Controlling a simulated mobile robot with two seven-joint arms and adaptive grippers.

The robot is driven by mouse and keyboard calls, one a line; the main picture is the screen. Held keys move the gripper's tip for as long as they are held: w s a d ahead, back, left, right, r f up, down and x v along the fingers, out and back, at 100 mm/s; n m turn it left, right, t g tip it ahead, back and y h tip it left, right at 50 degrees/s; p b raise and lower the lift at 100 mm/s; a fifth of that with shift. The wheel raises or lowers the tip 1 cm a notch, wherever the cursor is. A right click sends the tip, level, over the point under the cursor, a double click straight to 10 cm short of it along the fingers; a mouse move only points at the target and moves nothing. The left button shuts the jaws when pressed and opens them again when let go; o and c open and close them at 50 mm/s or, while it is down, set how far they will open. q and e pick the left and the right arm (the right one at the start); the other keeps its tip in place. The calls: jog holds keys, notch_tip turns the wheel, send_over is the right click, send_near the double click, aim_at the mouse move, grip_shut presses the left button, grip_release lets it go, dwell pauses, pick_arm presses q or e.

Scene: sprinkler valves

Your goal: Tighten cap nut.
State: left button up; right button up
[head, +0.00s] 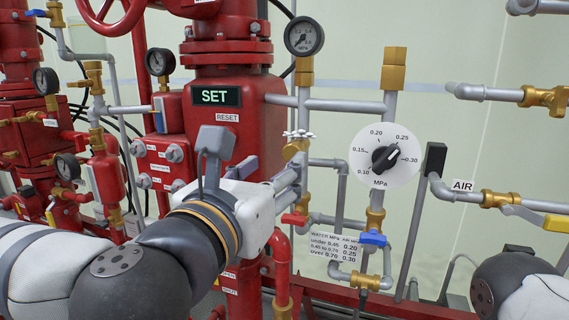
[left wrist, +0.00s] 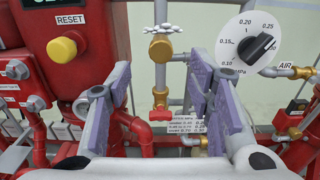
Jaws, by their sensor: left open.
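My left gripper (head: 288,178) points into the pipework just right of the big red valve body. In the left wrist view its two purple-grey fingers (left wrist: 160,75) stand wide apart with nothing between their pads. Beyond them, between the fingers in that view, is a brass valve (left wrist: 160,48) with a pale handwheel on top. In the head view the handwheel (head: 298,135) shows just above the gripper, and the gripper partly hides the pipe below. I cannot tell for sure which fitting is the cap nut. My right gripper is out of view.
A round MPa dial (head: 404,158) with a black knob (head: 384,159) is to the right. A red lever (head: 294,218) and a blue-handled valve (head: 373,238) are low near the gripper. A yellow button (left wrist: 62,48) is at the left in the wrist view.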

aim_at(291, 153)
pick_arm(q)
jog(key=x, duration=0.9)
jog(key=shift+s+f, duration=0.1)
jog(key=shift+f, duration=0.1)
grip_shut()
